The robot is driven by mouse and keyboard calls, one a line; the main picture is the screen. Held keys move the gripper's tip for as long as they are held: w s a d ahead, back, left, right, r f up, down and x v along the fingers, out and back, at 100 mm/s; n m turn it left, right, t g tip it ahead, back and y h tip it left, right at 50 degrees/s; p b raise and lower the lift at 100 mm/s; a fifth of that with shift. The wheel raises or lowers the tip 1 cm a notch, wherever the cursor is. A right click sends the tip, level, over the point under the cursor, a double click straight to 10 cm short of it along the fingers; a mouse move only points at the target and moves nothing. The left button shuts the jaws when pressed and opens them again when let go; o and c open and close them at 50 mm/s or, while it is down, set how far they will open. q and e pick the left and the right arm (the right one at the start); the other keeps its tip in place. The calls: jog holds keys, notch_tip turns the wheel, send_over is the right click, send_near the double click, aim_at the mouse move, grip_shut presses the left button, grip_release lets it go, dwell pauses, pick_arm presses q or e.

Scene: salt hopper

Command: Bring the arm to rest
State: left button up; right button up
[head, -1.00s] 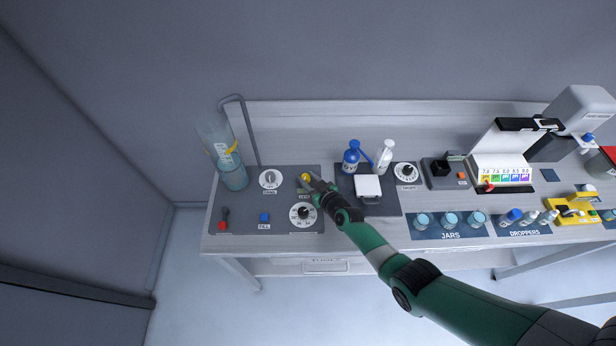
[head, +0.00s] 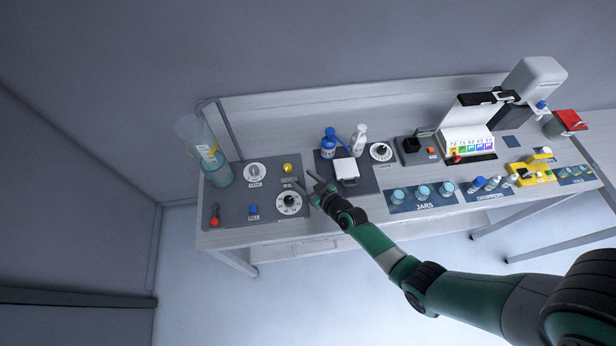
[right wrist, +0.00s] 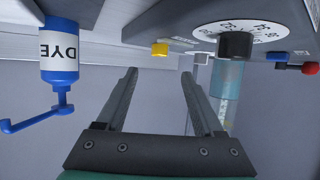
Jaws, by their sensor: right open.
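My green right arm reaches in from the lower right in the head view. Its gripper (head: 312,184) is open and empty, above the bench between the dark control panel and the white square-topped device (head: 346,169). In the right wrist view the two fingers (right wrist: 160,100) are spread apart with nothing between them. The control panel (head: 232,207) bears a yellow button (head: 288,168), a blue button (head: 253,209), a red-knobbed lever (head: 214,221) and white dials (head: 289,203). My left gripper is not in view.
A clear cylinder with blue liquid (head: 218,174) stands at the bench's left end. A blue DYE bottle (head: 328,148) and a white bottle (head: 359,140) stand behind the gripper. Jars (head: 423,192), droppers (head: 478,184) and a yellow device (head: 530,174) line the right.

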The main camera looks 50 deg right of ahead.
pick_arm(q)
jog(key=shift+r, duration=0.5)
pick_arm(e)
jog(key=v, duration=0.2)
jog(key=shift+s+a+r, duration=0.1)
jog(key=shift+s+r, duration=0.05)
jog(key=shift+s, duration=0.15)
